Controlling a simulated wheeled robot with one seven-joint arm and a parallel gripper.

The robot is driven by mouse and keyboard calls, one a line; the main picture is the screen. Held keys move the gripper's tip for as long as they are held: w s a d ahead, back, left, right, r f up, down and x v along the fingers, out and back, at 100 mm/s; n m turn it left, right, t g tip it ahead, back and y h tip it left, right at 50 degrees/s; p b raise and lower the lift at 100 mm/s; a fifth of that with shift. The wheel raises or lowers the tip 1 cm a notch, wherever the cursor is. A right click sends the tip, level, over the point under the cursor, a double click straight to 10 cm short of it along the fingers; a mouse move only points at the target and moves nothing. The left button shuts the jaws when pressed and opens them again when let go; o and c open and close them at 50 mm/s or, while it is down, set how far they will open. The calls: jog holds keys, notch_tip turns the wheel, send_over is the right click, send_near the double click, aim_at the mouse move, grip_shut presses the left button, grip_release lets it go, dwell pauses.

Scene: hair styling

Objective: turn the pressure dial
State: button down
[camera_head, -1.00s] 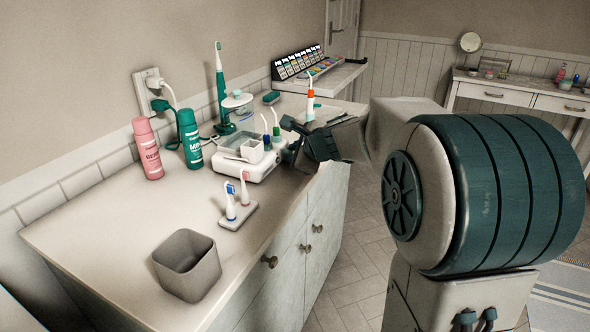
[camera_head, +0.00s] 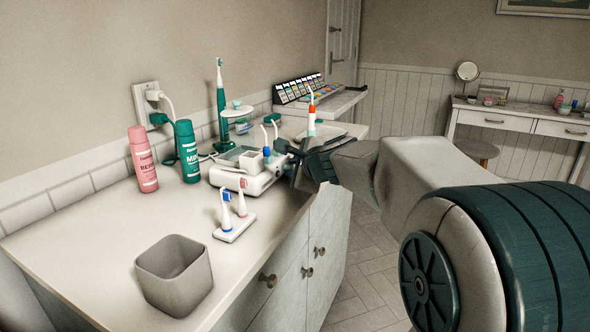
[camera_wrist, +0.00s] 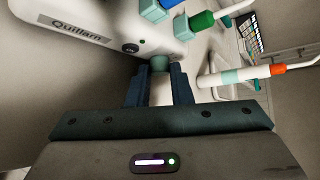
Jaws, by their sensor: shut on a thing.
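The white water flosser base (camera_head: 246,178) stands on the counter, and its front panel, marked "Quillam", shows in the wrist view (camera_wrist: 75,22). The pressure dial (camera_wrist: 160,62) is a small teal knob on that panel, with a dark round button (camera_wrist: 130,48) beside it. My gripper (camera_wrist: 160,73) is shut on the dial, one fingertip on each side. In the head view my gripper (camera_head: 291,156) is at the right side of the base. The dial is hidden there.
Left of the base stand a pink can (camera_head: 142,160) and a green can (camera_head: 187,152). A brush-head stand (camera_head: 234,229) and a grey cup (camera_head: 174,277) are nearer. An orange-banded flosser handle (camera_head: 311,118) stands behind my gripper.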

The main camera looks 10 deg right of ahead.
jog(key=c, duration=1.3)
grip_release()
jog(key=shift+f, duration=0.1)
jog(key=shift+r+p, duration=0.25)
jog(key=shift+p, duration=1)
jog(key=m+g+y+p, duration=0.1)
jog(key=g+p, duration=0.1)
jog(key=p, duration=0.5)
jog(key=shift+r, duration=0.15)
jog(key=p, duration=0.2)
jog(key=m+g+p, duration=0.1)
jog(key=p, duration=0.2)
jog(key=shift+w+d+r+y, duration=0.15)
jog(key=shift+w+r+y, duration=0.05)
jog(key=shift+y, duration=0.1)
jog(key=m+g+p, duration=0.1)
jog(key=p, duration=0.3)
jog(key=shift+w+d+r+y, duration=0.1)
jog(key=shift+d+y, duration=0.05)
jog(key=shift+y, duration=0.15)
